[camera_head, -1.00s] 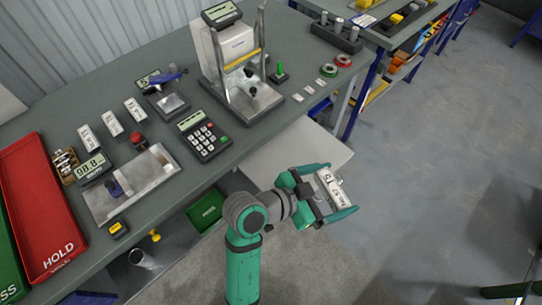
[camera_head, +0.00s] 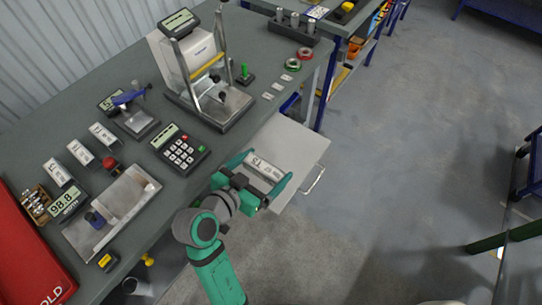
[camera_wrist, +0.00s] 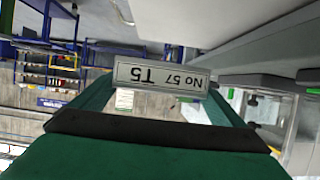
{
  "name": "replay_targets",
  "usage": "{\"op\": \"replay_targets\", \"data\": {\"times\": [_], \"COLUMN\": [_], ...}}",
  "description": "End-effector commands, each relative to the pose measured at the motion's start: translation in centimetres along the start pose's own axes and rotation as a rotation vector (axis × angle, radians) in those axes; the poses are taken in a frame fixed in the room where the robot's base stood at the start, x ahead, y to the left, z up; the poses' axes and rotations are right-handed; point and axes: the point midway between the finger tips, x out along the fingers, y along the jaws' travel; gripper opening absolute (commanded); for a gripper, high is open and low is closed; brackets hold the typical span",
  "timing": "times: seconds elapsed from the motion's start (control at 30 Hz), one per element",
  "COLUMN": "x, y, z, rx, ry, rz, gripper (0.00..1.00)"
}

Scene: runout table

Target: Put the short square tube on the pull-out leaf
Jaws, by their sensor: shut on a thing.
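A pale square tube (camera_head: 264,166) with a label reading T5 is held crosswise between the fingers of my gripper (camera_head: 265,169). In the wrist view the tube (camera_wrist: 160,75) shows its label upside down, "No 57 T5", and is clasped at both ends. The pull-out leaf (camera_head: 303,145) is a light grey panel extending from the bench's front side, with a metal handle (camera_head: 314,181) on its outer edge. In the head view the tube and fingers overlap the leaf's lower left part. The height gap between tube and leaf cannot be told. The leaf's visible top is bare.
The bench (camera_head: 100,95) carries a test stand (camera_head: 205,80), a keypad (camera_head: 180,150), a metal fixture (camera_head: 112,210), several white labelled blocks (camera_head: 80,153) and a red tray (camera_head: 25,260). A green post (camera_head: 244,73) and tape rolls (camera_head: 305,54) stand near the back right.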

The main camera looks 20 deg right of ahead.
Motion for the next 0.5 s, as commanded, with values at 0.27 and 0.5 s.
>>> {"op": "replay_targets", "data": {"times": [0.27,0.5], "x": [6.3,10.3], "y": [-2.1,-3.4], "z": [0.2,2.9], "rx": [0.001,-0.001], "ry": [0.002,-0.001], "rz": [0.007,0.004], "gripper": [0.68,0.68]}}
